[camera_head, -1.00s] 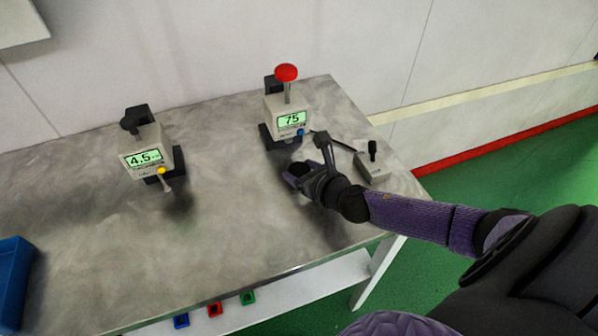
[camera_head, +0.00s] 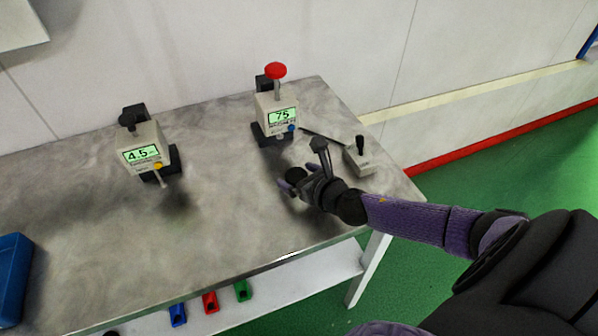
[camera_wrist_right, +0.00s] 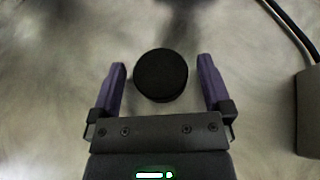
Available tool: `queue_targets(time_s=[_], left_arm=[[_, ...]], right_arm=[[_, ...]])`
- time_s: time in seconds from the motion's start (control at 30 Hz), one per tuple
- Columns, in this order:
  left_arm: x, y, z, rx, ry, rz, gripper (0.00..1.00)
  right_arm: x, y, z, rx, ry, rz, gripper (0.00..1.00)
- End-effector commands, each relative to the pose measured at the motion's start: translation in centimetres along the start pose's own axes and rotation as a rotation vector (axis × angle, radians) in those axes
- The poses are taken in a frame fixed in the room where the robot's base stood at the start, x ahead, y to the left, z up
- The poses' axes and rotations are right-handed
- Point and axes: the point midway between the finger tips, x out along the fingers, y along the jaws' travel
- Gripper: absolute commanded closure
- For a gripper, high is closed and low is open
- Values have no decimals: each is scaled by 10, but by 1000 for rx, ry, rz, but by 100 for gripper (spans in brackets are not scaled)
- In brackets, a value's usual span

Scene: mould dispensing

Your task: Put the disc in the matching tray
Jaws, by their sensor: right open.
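The disc (camera_wrist_right: 161,76) is black and round. In the right wrist view it sits between the two purple fingers of my right gripper (camera_wrist_right: 162,82), with a gap on each side. In the head view the disc (camera_head: 295,174) is a small dark shape at my right gripper (camera_head: 299,178), partly covered by it, over the right part of the table. My right gripper is open. Small blue (camera_head: 177,314), red (camera_head: 210,302) and green (camera_head: 243,290) trays stand on the shelf below the front edge. My left gripper is not in view.
A device (camera_head: 277,113) reading 75 with a red knob stands behind my right gripper. A small box with a black lever (camera_head: 359,158) is to its right. A device (camera_head: 143,148) reading 4.5 stands left, and a blue bin (camera_head: 12,275) at far left. The middle table (camera_head: 150,240) is clear.

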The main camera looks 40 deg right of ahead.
Motion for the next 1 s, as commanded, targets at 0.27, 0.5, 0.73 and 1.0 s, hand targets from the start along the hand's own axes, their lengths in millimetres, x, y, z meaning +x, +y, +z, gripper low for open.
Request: queue_targets(time_s=[0.27, 0.5, 0.73, 1.0], left_arm=[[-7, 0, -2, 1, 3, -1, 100], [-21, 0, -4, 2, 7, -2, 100], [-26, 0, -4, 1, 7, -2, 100], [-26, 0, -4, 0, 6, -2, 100]], right_arm=[[-18, 0, 1, -1, 3, 2, 0], [-70, 0, 1, 0, 4, 1, 0], [-97, 0, 0, 0, 2, 1, 0], [-99, 0, 0, 0, 0, 0, 0]])
